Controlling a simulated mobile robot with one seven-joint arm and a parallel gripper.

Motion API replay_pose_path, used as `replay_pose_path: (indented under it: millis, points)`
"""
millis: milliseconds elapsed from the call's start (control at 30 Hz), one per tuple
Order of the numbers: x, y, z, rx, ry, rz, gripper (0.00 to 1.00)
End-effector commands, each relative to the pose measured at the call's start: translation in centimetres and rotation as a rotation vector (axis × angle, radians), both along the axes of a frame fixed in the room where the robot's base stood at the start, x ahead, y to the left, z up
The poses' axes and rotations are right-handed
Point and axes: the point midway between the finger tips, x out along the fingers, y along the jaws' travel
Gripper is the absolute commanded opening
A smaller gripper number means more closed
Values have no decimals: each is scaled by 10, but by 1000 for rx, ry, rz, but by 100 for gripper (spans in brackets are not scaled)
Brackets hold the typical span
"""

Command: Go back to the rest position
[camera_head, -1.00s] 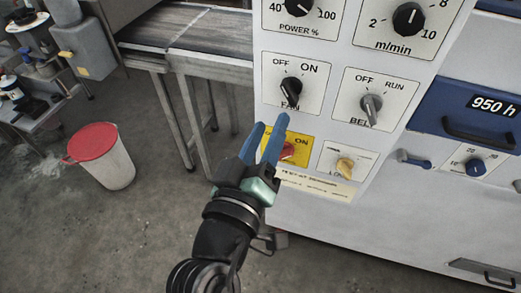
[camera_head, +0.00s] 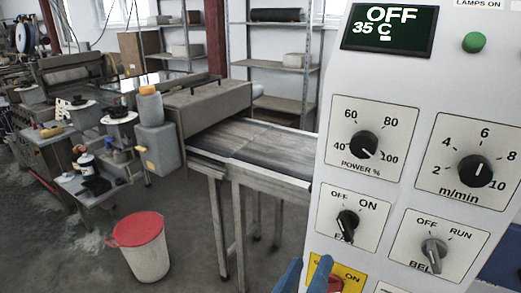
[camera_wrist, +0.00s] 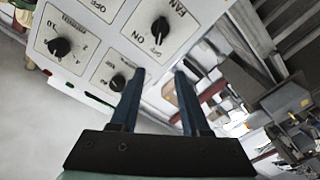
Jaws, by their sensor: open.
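My gripper (camera_head: 308,266) shows only as two blue fingertips at the bottom edge of the head view, in front of the yellow switch plate (camera_head: 346,276). The wrist view shows both fingers of my gripper (camera_wrist: 160,74) apart, with nothing between them. The white control panel (camera_head: 400,82) fills the right of the head view. Its display (camera_head: 390,30) reads OFF and 35 C. Below are the power knob (camera_head: 363,145), the m/min knob (camera_head: 476,171), the fan switch (camera_head: 347,223) and the belt switch (camera_head: 434,254). The red switch (camera_head: 335,284) on the yellow plate is partly cut off.
A conveyor (camera_head: 262,146) runs behind the panel's left side. A bin with a red lid (camera_head: 138,229) stands on the floor at left. Benches with jars and tools (camera_head: 90,185) stand further left. Shelves (camera_head: 275,64) are at the back. Floor between bin and conveyor is clear.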

Motion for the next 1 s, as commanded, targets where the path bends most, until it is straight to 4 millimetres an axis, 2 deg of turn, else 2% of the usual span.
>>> replay_pose_path:
  millis: [33, 67, 133, 233, 300, 400, 500, 600, 700, 1000]
  points:
    - [8, 3, 27, 34, -58, 32, 46]
    - [14, 6, 43, 61, -96, 59, 46]
    - [27, 16, 89, 130, -207, 141, 46]
    - [35, 31, 166, 218, -386, 280, 46]
    - [32, 42, 218, 265, -505, 378, 46]
    - [19, 54, 285, 311, -660, 511, 46]
    - [0, 64, 337, 338, -783, 625, 46]
    - [-17, 70, 369, 351, -866, 705, 46]
    - [-27, 74, 386, 356, -909, 751, 46]
    - [-30, 76, 390, 359, -921, 766, 46]
